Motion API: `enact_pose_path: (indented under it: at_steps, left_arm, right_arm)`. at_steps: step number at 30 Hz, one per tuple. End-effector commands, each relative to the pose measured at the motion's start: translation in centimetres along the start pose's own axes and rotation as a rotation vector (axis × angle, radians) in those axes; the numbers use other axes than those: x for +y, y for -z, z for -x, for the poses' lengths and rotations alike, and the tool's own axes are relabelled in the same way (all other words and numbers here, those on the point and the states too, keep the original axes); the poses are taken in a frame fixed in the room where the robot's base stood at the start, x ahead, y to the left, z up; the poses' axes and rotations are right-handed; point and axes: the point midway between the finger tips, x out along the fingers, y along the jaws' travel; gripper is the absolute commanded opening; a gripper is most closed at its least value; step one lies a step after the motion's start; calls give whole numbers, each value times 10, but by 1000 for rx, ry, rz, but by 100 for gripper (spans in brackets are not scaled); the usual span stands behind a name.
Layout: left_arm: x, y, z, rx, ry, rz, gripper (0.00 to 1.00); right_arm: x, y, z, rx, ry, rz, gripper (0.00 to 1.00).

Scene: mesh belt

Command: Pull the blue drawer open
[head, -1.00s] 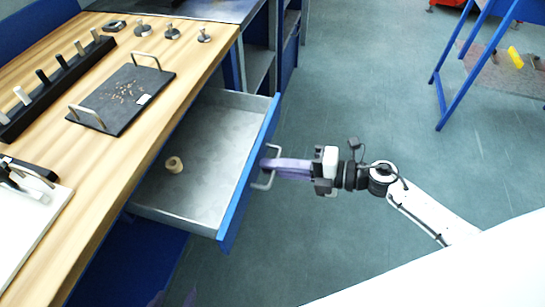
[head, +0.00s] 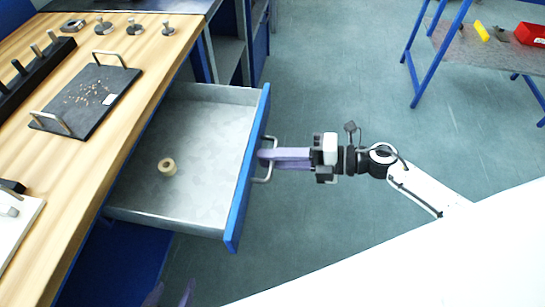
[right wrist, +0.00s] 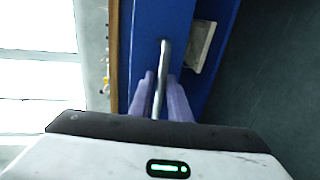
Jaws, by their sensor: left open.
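The blue drawer (head: 240,190) stands well open from under the wooden worktop, and its grey inside shows. Its metal handle (head: 268,174) is a bar on the blue front; it also shows in the right wrist view (right wrist: 163,60). My right gripper (head: 263,156) is at the handle, its purple fingers on either side of the bar and shut on it; they also show in the right wrist view (right wrist: 161,78). My left gripper (head: 171,294) is open and empty at the bottom edge of the head view, mostly cut off, below the drawer in the picture.
A beige ring-shaped roll (head: 167,166) lies in the drawer. The worktop (head: 120,125) carries a black tray (head: 95,85) with handles, a dark peg rack (head: 35,72) and several metal knobs. The floor right of the drawer is clear up to a blue-legged table (head: 470,50).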

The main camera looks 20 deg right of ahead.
Motion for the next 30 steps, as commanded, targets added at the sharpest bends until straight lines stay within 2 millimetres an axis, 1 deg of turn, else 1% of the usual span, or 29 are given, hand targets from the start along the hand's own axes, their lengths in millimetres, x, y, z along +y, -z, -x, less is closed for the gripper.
enact_pose_path:
  at_steps: [5,8,11,18,21,25,30]
  left_arm:
    - [0,-3,-1,-6,0,0,54]
    - [0,-5,-1,-8,1,0,54]
    - [-1,-6,-2,-8,1,0,54]
    - [-1,-7,-5,-7,1,-2,54]
    - [-1,-4,-5,-2,0,-2,54]
    - [0,-3,-5,1,0,-3,54]
    - [0,-3,-5,0,-1,-4,54]
  right_arm:
    - [-1,1,0,1,1,-1,17]
    - [-2,1,6,1,3,-2,17]
    - [-3,1,20,1,4,-1,17]
    - [-3,1,68,0,6,-2,17]
    - [-2,1,84,2,4,-1,17]
    - [-1,1,98,1,2,-1,17]
    - [0,0,103,1,0,1,17]
